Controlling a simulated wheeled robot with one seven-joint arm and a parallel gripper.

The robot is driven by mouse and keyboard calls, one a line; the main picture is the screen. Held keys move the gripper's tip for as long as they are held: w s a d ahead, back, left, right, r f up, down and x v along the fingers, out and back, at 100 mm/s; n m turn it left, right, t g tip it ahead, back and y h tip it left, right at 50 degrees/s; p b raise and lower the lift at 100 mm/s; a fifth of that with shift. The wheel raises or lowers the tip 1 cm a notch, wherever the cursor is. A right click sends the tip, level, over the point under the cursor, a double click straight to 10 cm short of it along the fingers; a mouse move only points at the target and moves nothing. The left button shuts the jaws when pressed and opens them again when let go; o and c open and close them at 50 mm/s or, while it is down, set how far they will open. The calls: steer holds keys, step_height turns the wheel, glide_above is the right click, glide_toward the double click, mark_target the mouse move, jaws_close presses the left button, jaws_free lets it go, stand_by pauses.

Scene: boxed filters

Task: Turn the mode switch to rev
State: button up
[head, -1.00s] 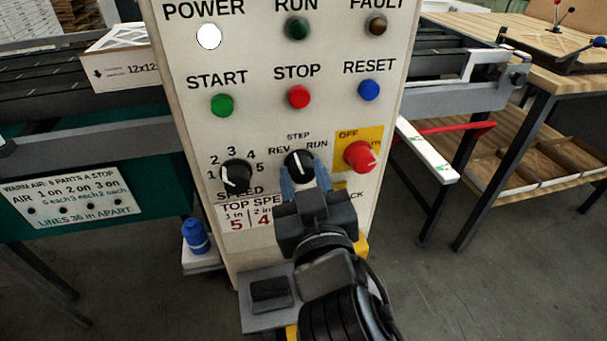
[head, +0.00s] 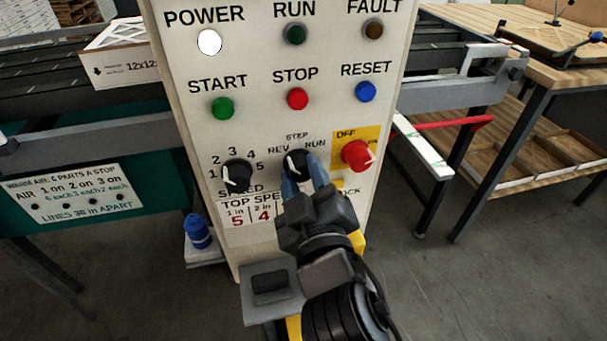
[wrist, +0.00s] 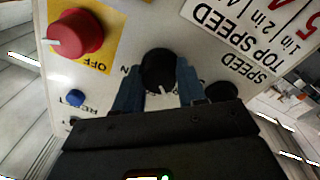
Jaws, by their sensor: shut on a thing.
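The mode switch (head: 296,163) is a black round knob with a white pointer line, under the words REV, STEP and RUN on the white panel (head: 240,135). Its pointer leans up and left, toward the REV side. My gripper (head: 304,177) is at the knob from below, its blue fingers shut on it and rolled a little. In the wrist view the panel appears upside down; my gripper (wrist: 158,80) has one finger on each side of the mode switch (wrist: 158,68). There the pointer shows low on the knob, slightly right. The fingers hide part of the knob's lower rim.
The black speed knob (head: 237,176) is close on the left; the red OFF knob (head: 357,155) on its yellow plate is close on the right. START (head: 222,108), STOP (head: 297,98) and RESET (head: 365,91) buttons are above.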

steer(key=shift+w+r, duration=0.1)
steer(key=o, duration=1)
steer(key=shift+o, duration=0.2)
steer(key=shift+s+d+f, duration=0.1)
steer(key=shift+s+f, duration=0.1)
steer(key=shift+s, duration=0.35)
steer(key=b+v, duration=0.1)
steer(key=v, duration=0.5)
steer(key=shift+s+b, duration=0.35)
steer(key=shift+d, duration=0.1)
